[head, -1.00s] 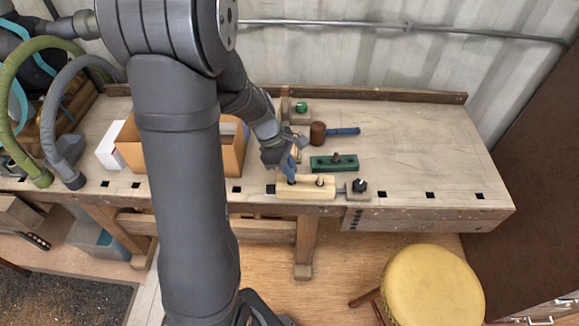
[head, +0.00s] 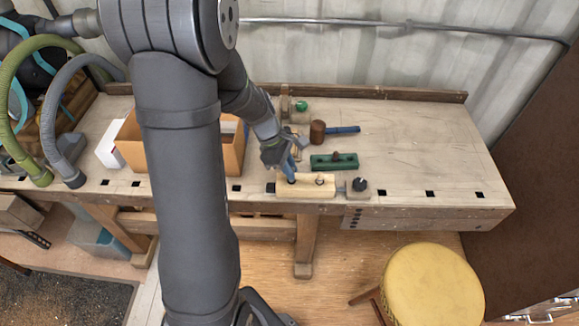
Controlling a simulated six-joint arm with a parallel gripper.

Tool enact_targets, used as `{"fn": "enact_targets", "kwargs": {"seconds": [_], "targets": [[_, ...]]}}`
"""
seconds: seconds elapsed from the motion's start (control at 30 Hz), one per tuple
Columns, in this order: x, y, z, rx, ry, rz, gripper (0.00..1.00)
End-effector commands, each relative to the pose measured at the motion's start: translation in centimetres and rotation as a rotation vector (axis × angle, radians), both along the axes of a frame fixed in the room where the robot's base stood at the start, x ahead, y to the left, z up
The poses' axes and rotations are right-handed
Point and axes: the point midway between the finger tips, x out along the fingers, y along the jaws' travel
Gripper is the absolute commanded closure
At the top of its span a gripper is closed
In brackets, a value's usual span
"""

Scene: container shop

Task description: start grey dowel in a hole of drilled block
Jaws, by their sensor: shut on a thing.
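The drilled block is a pale wooden bar (head: 306,191) lying along the front edge of the bench. A small round feature (head: 319,180) shows on top near its right end; I cannot tell if it is a hole or a dowel top. My gripper (head: 292,176) points down over the block's left part, its blue fingers close to the top face. It is shut on a slim thing, taken to be the grey dowel, which is mostly hidden. A dark spot shows at the fingertips; I cannot tell whether the dowel's end is in a hole.
A dark vise part with a knob (head: 359,185) stands at the block's right end. Behind lie a green block (head: 333,162) with a brown peg and a mallet (head: 318,132) with a blue handle. A cardboard box (head: 233,158) stands left. The bench's right side is clear.

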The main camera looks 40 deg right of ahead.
Motion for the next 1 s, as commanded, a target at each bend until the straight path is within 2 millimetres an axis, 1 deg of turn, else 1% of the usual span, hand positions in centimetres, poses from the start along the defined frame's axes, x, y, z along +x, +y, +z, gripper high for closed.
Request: {"fn": "enact_targets", "kwargs": {"seconds": [0.27, 1.0], "targets": [[0.0, 0.0, 0.0, 0.0, 0.0, 0.0, 1.0], [0.0, 0.0, -1.1, 0.0, 0.001, -0.001, 1.0]]}}
